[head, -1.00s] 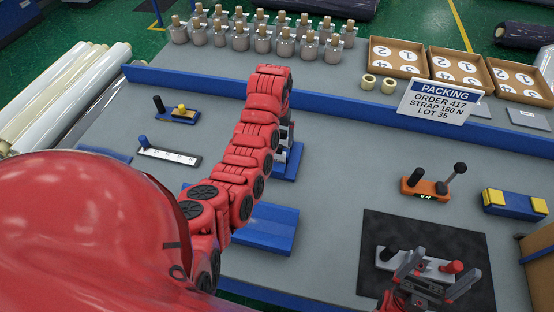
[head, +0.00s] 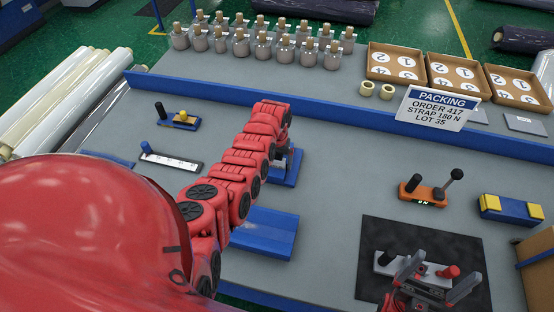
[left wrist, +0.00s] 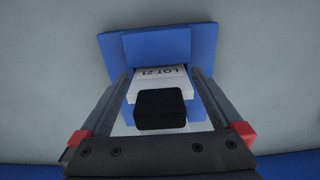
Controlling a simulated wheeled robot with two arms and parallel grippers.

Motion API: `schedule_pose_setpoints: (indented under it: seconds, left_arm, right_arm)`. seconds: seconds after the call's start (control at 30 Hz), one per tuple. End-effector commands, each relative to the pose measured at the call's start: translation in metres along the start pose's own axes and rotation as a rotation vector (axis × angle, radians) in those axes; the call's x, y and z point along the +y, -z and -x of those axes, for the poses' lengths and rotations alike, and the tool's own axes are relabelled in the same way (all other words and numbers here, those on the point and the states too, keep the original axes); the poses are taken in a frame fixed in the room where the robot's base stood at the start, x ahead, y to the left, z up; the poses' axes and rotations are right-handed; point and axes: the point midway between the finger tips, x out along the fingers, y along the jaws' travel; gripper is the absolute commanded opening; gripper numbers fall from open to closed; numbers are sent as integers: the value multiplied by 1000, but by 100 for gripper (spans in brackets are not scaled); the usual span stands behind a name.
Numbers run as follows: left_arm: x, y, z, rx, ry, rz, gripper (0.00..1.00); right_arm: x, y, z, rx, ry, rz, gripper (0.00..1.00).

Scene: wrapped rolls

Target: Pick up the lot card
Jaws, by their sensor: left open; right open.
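The white lot card (left wrist: 161,84), printed "LOT 21", stands in a blue holder (left wrist: 160,42) in the left wrist view. A black block (left wrist: 160,108) in front of it hides its lower part. My left gripper (left wrist: 160,76) is open, with one finger on each side of the card and the black block. I cannot tell whether the fingers touch it. In the head view my left arm largely hides the card, and the blue holder (head: 284,176) shows beside it.
A packing sign (head: 437,107) reads "LOT 35". A blue tray (head: 264,234) lies nearer on the grey bench. An orange device with a lever (head: 425,193) and a blue block with yellow ends (head: 510,209) stand right. The middle bench is clear.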

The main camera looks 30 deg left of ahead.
Motion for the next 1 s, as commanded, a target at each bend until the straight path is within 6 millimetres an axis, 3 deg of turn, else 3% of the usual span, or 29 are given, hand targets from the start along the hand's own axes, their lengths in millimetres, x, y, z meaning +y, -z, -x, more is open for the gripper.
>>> schedule_pose_setpoints:
  seconds: [0.3, 0.7, 1.0]
  left_arm:
    - [0, -1, -3, -1, 0, 1, 100]
    - [0, -1, -3, -1, 0, 0, 28]
    - [0, -1, -2, -1, 0, 0, 26]
  right_arm:
    - [0, 0, -1, 0, 0, 0, 100]
    - [0, 0, -1, 0, 0, 0, 100]
    - [0, 0, 0, 0, 0, 0, 100]
